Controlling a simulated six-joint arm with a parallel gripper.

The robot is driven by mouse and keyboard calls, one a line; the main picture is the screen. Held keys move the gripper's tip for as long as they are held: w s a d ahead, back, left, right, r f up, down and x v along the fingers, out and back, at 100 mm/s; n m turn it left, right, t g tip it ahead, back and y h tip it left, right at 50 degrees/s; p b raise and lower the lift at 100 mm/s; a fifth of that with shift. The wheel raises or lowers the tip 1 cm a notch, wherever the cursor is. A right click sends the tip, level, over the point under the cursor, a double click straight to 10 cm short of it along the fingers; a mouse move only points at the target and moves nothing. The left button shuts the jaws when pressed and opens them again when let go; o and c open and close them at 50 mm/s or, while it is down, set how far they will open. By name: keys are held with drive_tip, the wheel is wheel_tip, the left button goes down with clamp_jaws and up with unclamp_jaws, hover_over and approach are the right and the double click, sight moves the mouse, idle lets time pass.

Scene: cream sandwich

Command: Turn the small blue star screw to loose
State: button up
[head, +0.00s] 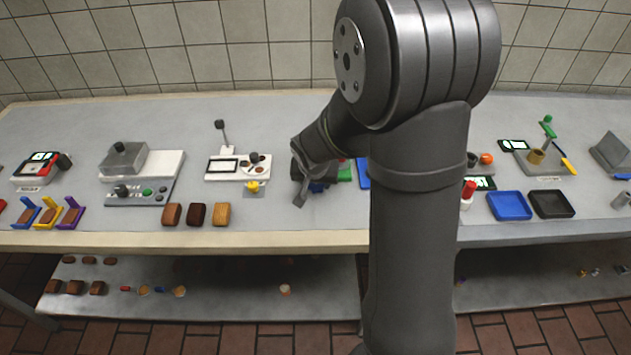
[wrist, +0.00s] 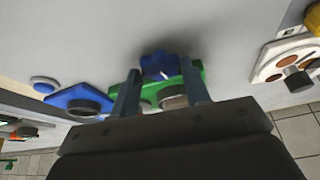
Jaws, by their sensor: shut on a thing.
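The small blue star screw (wrist: 158,66) shows in the wrist view between the two fingers of my gripper (wrist: 160,72). My fingers stand on either side of it and my gripper is shut on it. A green piece (wrist: 205,70) lies around and behind the fingers, partly hidden by them. In the head view my gripper (head: 301,184) is low over the table, and my arm hides much of this spot. The screw's marks and how far it is turned cannot be read.
A blue piece with a dark round knob (wrist: 85,99) and a round blue cap (wrist: 43,84) lie beside the green piece. A white panel with dials (head: 240,167) stands to the left. Brown blocks (head: 196,214) lie near the front edge. Blue (head: 509,205) and black (head: 551,204) trays lie right.

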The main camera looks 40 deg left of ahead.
drive_tip(key=shift+w+d+n+g+y, duration=0.15)
drive_tip(key=shift+n+g+y, duration=0.2)
drive_tip(key=shift+n, duration=1.1)
drive_tip(key=shift+w+d+n+g+y, duration=0.1)
drive_tip(key=shift+n+g+y, duration=0.25)
drive_tip(key=shift+n, duration=1.1)
drive_tip(key=o, duration=1)
drive_tip(key=shift+c, duration=0.2)
drive_tip(key=shift+a+m, duration=0.1)
drive_tip(key=shift+m, duration=0.2)
